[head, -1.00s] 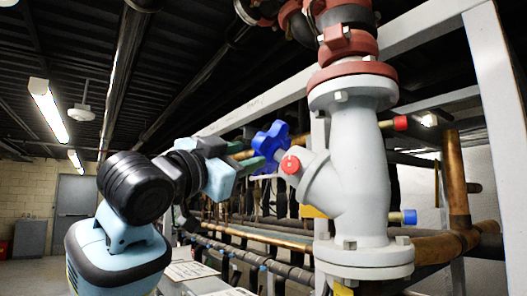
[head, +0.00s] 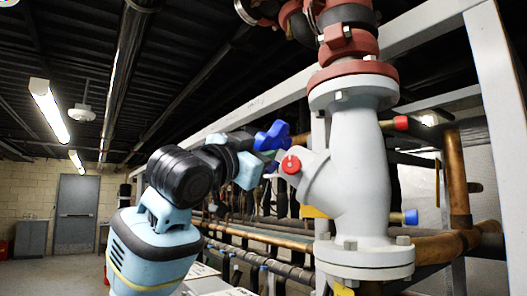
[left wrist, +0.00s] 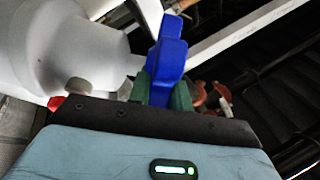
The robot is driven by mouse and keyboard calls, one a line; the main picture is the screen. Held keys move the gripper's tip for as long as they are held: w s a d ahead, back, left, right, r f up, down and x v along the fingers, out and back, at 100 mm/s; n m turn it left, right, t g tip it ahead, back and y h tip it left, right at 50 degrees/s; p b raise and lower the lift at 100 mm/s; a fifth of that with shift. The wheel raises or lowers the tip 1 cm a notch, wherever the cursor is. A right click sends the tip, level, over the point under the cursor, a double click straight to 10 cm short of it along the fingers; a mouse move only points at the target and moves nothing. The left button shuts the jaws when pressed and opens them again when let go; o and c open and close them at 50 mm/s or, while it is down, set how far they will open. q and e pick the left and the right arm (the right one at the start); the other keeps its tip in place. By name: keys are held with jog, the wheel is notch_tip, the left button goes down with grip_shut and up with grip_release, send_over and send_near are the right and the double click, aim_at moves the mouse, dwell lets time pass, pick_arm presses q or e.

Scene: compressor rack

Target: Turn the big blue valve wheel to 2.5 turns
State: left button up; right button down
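The big blue valve wheel (head: 273,137) has rounded lobes and sits on the left side of the large grey valve body (head: 358,170), on an angled stem. My left gripper (left wrist: 162,92) is at the wheel, seen from behind its palm in the left wrist view. Its two green fingers lie on either side of a lobe of the blue wheel (left wrist: 168,55), and blue fills the gap between them. In the head view my left wrist hides the lower left part of the wheel and the fingertips. My right gripper is in neither view.
A red round cap (head: 291,164) is on the valve close to the wheel. A blue-capped stub (head: 410,216) and copper pipes (head: 456,180) are to the right. A white frame beam (head: 265,98) runs behind the wheel. Open floor lies at far left.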

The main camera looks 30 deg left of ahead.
pick_arm(q)
grip_shut()
jog(key=n+g+y, duration=0.2)
jog(key=g+y, duration=0.1)
jog(key=d+r+n+g+y, duration=0.1)
jog(key=y, duration=0.1)
jog(key=shift+r+g, duration=0.1)
jog(key=shift+g, duration=0.2)
jog(key=n+g+y, duration=0.1)
jog(key=g, duration=0.1)
jog(key=n+g+y, duration=0.1)
jog(key=g+y, duration=0.1)
jog(key=g, duration=0.1)
jog(key=shift+w+r+n+g, duration=0.25)
jog(key=shift+r+n+g, duration=0.05)
jog(key=shift+r+n, duration=0.1)
jog(key=shift+w+d+n+g, duration=0.15)
jog(key=shift+n+g, duration=0.15)
jog(key=shift+g, duration=0.6)
jog(key=shift+w+g+y, duration=0.15)
jog(key=shift+g+y, duration=0.25)
jog(key=shift+g, duration=0.3)
jog(key=o, duration=0.6)
grip_release()
jog(key=shift+r, duration=0.1)
jog(key=shift+o, duration=0.2)
